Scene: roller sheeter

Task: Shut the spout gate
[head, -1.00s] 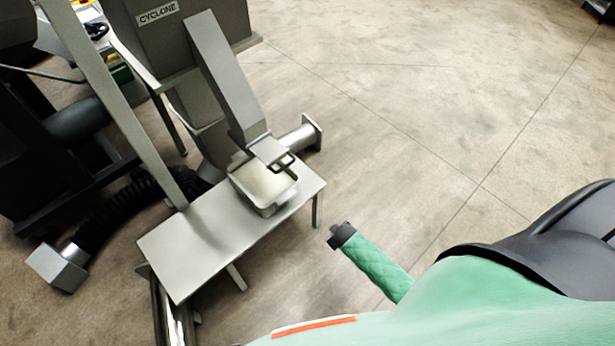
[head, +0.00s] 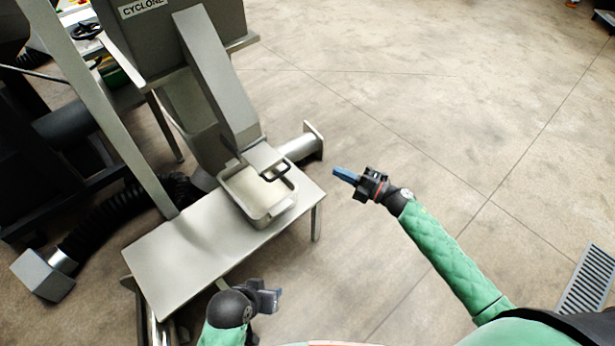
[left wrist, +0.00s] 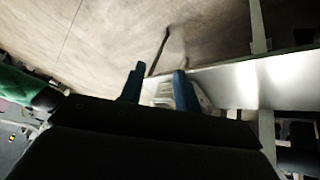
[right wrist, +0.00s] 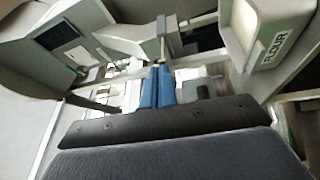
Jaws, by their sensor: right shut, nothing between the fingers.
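The spout (head: 215,80) slopes down from the grey cyclone housing. The spout gate (head: 263,156), a flat grey plate with a dark loop handle (head: 276,173), juts out at its lower end over a metal tray (head: 257,216) holding pale material. My right gripper (head: 346,175) is shut and empty, in the air right of the handle and apart from it. Its blue fingers lie together in the right wrist view (right wrist: 158,86). My left gripper (head: 274,299) is low, in front of the table. Its fingers are apart and empty in the left wrist view (left wrist: 158,84).
The tray stands on a small metal table (head: 190,255). A grey post (head: 100,100) rises behind the table's left part. A black ribbed hose (head: 110,215) lies at the left. A flanged pipe (head: 300,147) sticks out behind the tray.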

